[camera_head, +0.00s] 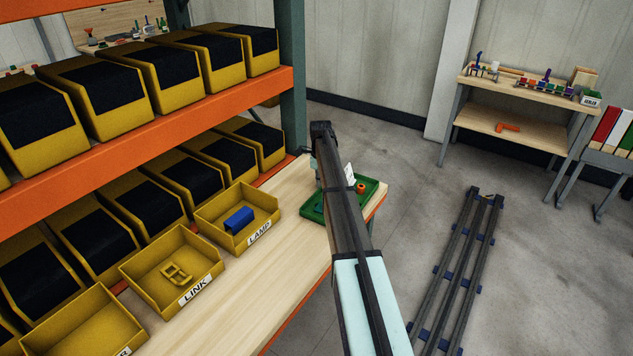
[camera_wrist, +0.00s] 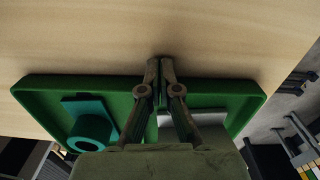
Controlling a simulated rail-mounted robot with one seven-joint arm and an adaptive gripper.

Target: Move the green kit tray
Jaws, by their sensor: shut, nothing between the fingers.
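The green kit tray (camera_head: 312,214) lies on the wooden bench at its right end, partly hidden behind my arm in the head view. It also shows in the wrist view (camera_wrist: 62,84), close under my gripper.
A yellow LAMP bin (camera_head: 225,241) with a blue block and a yellow LINK bin (camera_head: 150,285) stand left of the tray. Orange shelves (camera_head: 150,130) with more bins rise behind. Floor rails (camera_head: 458,270) and a side table (camera_head: 530,88) are at the right.

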